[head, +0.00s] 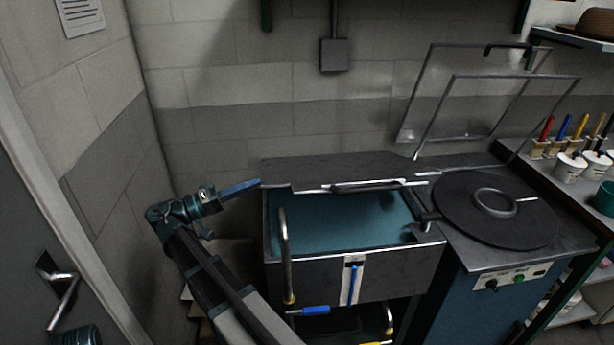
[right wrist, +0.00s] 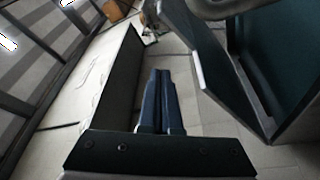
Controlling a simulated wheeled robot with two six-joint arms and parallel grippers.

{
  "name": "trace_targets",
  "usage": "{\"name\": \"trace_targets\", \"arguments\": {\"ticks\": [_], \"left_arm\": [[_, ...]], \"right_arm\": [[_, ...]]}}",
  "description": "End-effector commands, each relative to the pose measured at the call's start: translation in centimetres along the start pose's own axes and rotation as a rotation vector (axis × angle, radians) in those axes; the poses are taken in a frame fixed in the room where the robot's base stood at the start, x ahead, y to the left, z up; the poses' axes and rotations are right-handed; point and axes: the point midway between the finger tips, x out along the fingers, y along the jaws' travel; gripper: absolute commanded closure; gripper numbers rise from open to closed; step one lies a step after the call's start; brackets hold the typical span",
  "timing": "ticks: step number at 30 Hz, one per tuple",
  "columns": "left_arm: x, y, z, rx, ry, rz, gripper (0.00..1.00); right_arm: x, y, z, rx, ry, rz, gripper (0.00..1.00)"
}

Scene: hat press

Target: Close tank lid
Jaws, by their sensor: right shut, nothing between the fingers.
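The tank (head: 285,268) is a dark metal box with teal liquid showing inside. Its dark lid (head: 310,172) stands open over the back of the tank, with a metal handle bar along its lower edge; its exact tilt is hard to tell. My right gripper (head: 257,183) is shut and empty, its blue fingers pointing right at the lid's left edge. I cannot tell whether they touch it. The shut fingers also show in the right wrist view (right wrist: 161,75), with a dark panel and teal surface to their right. My left gripper is out of view.
A curved pipe (head: 285,255) rises at the tank's front left. Brushes and cups stand on a right-hand shelf. A wall and door are at left.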

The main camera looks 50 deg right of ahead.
Motion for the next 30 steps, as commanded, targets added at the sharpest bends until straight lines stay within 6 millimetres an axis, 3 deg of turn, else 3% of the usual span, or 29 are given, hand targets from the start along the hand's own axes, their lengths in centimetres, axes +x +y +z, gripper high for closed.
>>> {"name": "trace_targets", "arguments": {"ticks": [5, 11, 18, 30], "left_arm": [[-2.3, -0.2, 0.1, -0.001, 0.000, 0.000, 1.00], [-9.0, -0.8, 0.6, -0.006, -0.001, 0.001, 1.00], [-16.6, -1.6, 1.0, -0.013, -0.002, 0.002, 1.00], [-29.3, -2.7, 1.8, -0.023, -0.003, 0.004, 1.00]], "right_arm": [[2.1, 1.0, -0.4, 0.011, -0.036, -0.030, 1.00], [8.8, 2.9, -0.3, 0.076, -0.186, -0.150, 1.00], [15.9, 5.0, 1.2, 0.205, -0.419, -0.292, 1.00], [24.1, 10.4, 4.0, 0.507, -0.865, -0.448, 1.00]]}}
